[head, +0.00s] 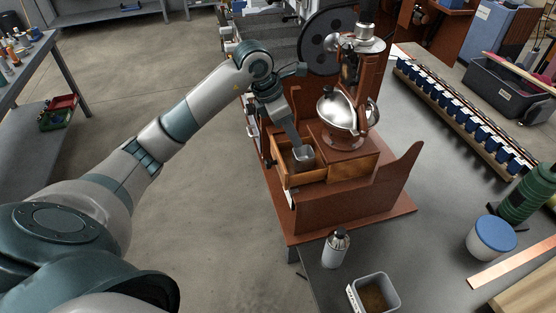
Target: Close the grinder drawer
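The wooden grinder drawer (309,176) sticks out of the left side of the reddish-brown grinder body (335,207), and its open inside shows. My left gripper (299,149) reaches down from the upper left over the drawer's opening. A small grey cup-like shape (304,157) shows at its tip, inside the drawer outline; I cannot tell whether the gripper grips it. The fingers are too small and overlapped to tell open from shut. The shiny domed metal hopper (341,112) sits above the drawer. My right gripper is not in view.
A small metal canister (336,248) and a grey bin of brown grounds (376,294) stand in front of the grinder. A blue-lidded tub (491,238) and green cylinder (529,194) are at right. A long rack of blue cups (465,114) lies behind. Floor left of the grinder is clear.

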